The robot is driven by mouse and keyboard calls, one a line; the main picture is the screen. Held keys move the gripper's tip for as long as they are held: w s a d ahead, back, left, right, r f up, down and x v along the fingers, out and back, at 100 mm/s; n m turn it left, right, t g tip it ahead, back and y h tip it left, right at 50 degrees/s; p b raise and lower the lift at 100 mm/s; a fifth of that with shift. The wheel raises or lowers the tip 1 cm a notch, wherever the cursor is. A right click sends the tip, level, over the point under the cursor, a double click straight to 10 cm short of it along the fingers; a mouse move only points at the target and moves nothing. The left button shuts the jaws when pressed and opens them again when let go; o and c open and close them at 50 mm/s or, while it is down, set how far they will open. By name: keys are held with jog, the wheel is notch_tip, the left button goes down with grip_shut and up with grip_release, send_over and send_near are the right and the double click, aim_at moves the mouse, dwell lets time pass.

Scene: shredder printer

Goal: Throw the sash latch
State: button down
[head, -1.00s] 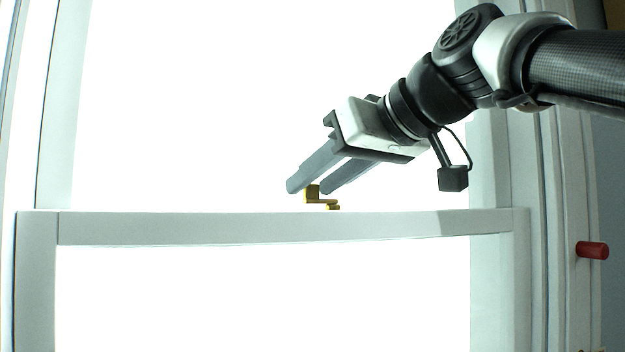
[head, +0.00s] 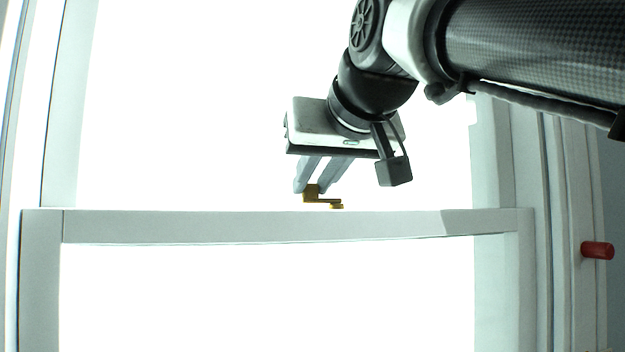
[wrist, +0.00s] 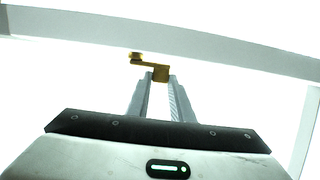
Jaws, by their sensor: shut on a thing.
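The sash latch (head: 322,201) is a small brass-yellow piece on top of the window's white middle rail (head: 250,223). It has an upright block at its left end and a low arm reaching right. My gripper (head: 312,188) comes down from above with its two grey fingers around the upright block, shut on it. In the wrist view the latch (wrist: 140,63) shows at the fingertips (wrist: 161,78), its block between them and its arm pointing left to a round end by the rail.
A red handle (head: 597,250) sticks out of the frame at the right. White side posts (head: 492,150) flank the window opening. The panes are blank white, with free room left of my gripper.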

jog(key=shift+h, duration=0.3)
jog(key=c, duration=1.6)
grip_release()
jog(key=shift+a, duration=0.1)
jog(key=shift+o, duration=0.2)
